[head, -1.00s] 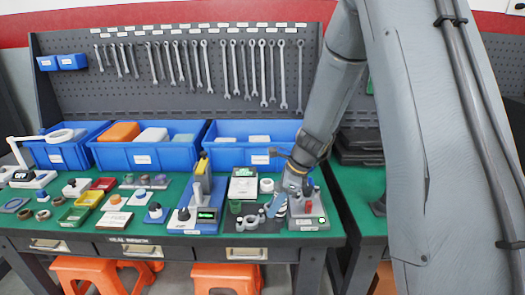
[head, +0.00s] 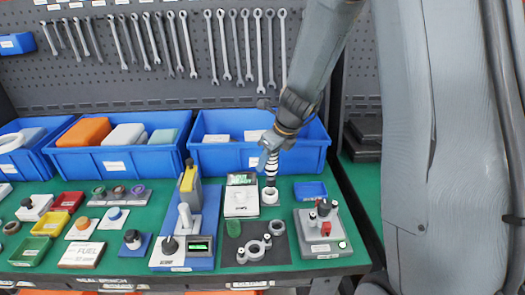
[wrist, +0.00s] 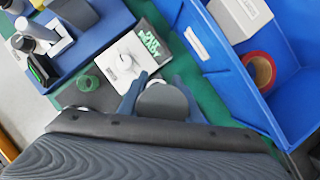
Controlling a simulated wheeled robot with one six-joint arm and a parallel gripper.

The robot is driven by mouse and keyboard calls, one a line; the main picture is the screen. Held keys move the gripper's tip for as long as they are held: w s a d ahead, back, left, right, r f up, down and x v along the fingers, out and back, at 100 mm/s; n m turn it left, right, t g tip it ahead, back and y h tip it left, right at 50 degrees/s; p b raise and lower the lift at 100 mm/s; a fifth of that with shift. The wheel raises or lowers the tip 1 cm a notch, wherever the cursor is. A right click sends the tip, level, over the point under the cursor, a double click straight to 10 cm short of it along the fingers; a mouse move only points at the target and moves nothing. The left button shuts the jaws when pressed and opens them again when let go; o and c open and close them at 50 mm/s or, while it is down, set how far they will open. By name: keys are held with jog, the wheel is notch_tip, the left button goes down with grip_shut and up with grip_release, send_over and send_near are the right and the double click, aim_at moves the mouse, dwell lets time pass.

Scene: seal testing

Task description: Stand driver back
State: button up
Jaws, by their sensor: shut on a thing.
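My gripper (head: 269,149) is shut on the driver (head: 270,169), which hangs upright with a dark and pale banded body. Its lower end is at the opening of a small white round stand (head: 269,198); I cannot tell whether it is seated inside or just above. In the wrist view the driver's round grey top (wrist: 163,104) sits between the two blue fingers of my gripper (wrist: 160,92), which hide the stand below.
A grey fixture (head: 320,236) with dark knobs stands at the right. A dark mat (head: 254,262) with metal rings lies in front, a white device (head: 241,202) to the left. Blue bins (head: 228,157) stand close behind, and a small blue tray (head: 310,190) to the right.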

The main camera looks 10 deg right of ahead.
jog(key=f+b, duration=0.4)
jog(key=b, duration=0.1)
jog(key=shift+w, duration=0.2)
dwell(0.5)
dwell(0.7)
jog(key=shift+f, duration=0.2)
dwell(0.4)
jog(key=shift+f, duration=0.25)
jog(key=o, duration=1.2)
jog(key=shift+o, duration=0.2)
jog(key=shift+r, duration=0.1)
